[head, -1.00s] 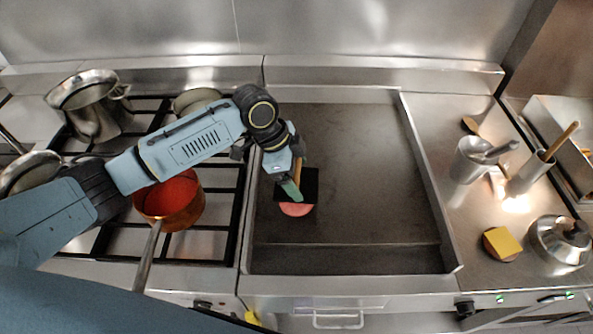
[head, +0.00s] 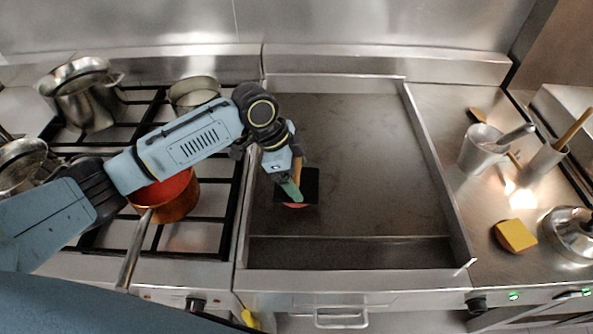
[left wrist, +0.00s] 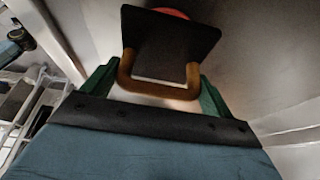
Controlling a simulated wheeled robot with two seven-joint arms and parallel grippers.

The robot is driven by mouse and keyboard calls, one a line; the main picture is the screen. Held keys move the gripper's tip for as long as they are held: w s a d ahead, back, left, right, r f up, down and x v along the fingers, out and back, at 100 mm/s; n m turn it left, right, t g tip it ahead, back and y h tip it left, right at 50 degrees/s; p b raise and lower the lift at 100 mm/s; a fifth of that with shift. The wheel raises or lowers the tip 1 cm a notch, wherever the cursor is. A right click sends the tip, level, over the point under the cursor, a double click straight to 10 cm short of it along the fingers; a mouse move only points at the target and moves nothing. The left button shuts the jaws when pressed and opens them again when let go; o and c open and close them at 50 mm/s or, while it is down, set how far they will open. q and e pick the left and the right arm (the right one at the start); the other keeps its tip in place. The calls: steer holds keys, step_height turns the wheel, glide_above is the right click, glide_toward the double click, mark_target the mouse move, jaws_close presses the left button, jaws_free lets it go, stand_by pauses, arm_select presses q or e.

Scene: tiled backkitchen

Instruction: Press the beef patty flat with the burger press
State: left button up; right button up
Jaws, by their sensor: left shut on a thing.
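The burger press is a black square plate (head: 311,184) with a wooden handle, over the left part of the griddle. My left gripper (head: 292,189) is shut on its handle, which also shows between the green fingers in the left wrist view (left wrist: 155,89). The pink beef patty (head: 297,206) lies on the griddle, mostly hidden under the plate; only a thin front edge shows. In the left wrist view a sliver of the patty (left wrist: 172,13) shows past the plate's far edge. I cannot tell whether plate and patty touch. My right gripper is not in view.
The griddle (head: 370,160) has raised side walls and is otherwise bare. An orange-red pan (head: 165,195) and steel pots (head: 87,100) stand on the stove at left.

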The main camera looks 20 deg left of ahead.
arm_select(q)
steer(key=shift+f, duration=0.35)
stand_by(0.9)
steer(key=shift+s+f, duration=0.1)
steer(key=shift+f, duration=0.2)
stand_by(0.4)
step_height(320, 180, up, 7)
steer(key=p, duration=0.7)
steer(key=shift+r+p, duration=0.2)
steer(key=shift+p, duration=0.15)
stand_by(0.5)
